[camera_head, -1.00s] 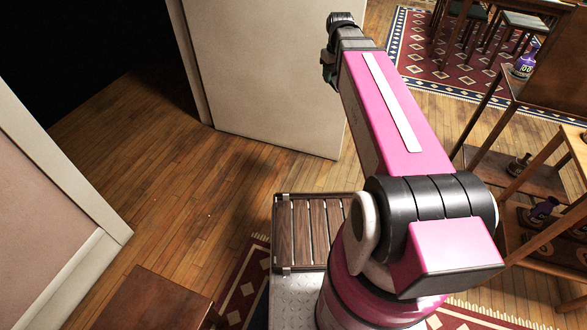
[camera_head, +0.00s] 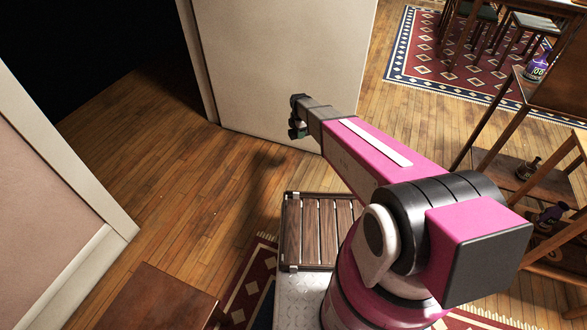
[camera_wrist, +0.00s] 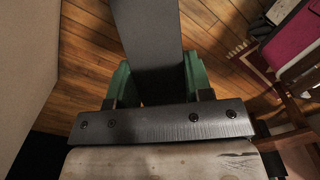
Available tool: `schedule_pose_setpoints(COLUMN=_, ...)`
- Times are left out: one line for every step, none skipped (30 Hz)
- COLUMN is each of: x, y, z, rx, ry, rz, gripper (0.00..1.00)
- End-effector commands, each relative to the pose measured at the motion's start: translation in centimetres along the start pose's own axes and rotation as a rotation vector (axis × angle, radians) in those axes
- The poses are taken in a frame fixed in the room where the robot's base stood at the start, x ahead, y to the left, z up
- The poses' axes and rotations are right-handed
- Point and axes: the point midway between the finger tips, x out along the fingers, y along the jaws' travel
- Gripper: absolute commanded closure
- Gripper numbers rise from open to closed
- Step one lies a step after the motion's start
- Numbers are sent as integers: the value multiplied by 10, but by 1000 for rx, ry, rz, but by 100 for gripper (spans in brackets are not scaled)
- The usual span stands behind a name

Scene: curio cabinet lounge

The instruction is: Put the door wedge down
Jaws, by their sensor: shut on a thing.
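My gripper (camera_wrist: 156,88) fills the middle of the wrist view, with a green finger on each side. It is shut on a dark grey, flat-faced piece, the door wedge (camera_wrist: 148,38), which sticks out beyond the fingers. The wedge's far end runs out of the top of the picture. Wooden floor shows around it. In the head view my gripper (camera_head: 298,127) is small and dark at the end of the pink arm, in front of the pale door's lower edge. The wedge cannot be made out there. The gripper appears above the floor.
A pale door panel (camera_head: 285,65) stands beside a dark opening at the upper left. Bare wooden floor (camera_head: 190,175) lies left of the arm. A brown tabletop (camera_head: 150,302) is at the lower left. A wooden shelf unit (camera_head: 505,172) and a patterned rug (camera_head: 425,68) are at the right.

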Motion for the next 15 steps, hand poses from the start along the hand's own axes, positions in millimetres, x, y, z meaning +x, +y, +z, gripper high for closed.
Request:
schedule_pose_setpoints(x=29, y=8, z=-8, rx=-78, ry=1, rz=-5, gripper=82)
schedule_pose_setpoints(x=45, y=10, z=-14, rx=-128, ry=1, rz=-5, gripper=82)
schedule_pose_setpoints(x=64, y=13, z=-20, rx=-196, ry=1, rz=-5, gripper=82)
schedule_pose_setpoints(x=79, y=14, z=-25, rx=-245, ry=1, rz=-5, gripper=82)
schedule_pose_setpoints(x=94, y=15, z=-30, rx=-296, ry=1, rz=-5, gripper=82)
schedule_pose_setpoints(x=113, y=15, z=-37, rx=-361, ry=1, rz=-5, gripper=82)
schedule_pose_setpoints(x=127, y=16, z=-42, rx=-408, ry=2, rz=-5, gripper=82)
schedule_pose_setpoints(x=140, y=16, z=-46, rx=-453, ry=1, rz=-4, gripper=82)
schedule_pose_setpoints(x=157, y=15, z=-52, rx=-510, ry=2, rz=-4, gripper=82)
schedule_pose_setpoints(x=169, y=15, z=-56, rx=-550, ry=1, rz=-3, gripper=82)
schedule_pose_setpoints(x=180, y=14, z=-60, rx=-587, ry=1, rz=-3, gripper=82)
schedule_pose_setpoints(x=193, y=13, z=-64, rx=-633, ry=1, rz=-3, gripper=82)
schedule_pose_setpoints(x=201, y=12, z=-67, rx=-662, ry=1, rz=-2, gripper=82)
schedule_pose_setpoints(x=209, y=11, z=-70, rx=-689, ry=1, rz=-2, gripper=82)
schedule_pose_setpoints(x=217, y=10, z=-73, rx=-719, ry=1, rz=-2, gripper=82)
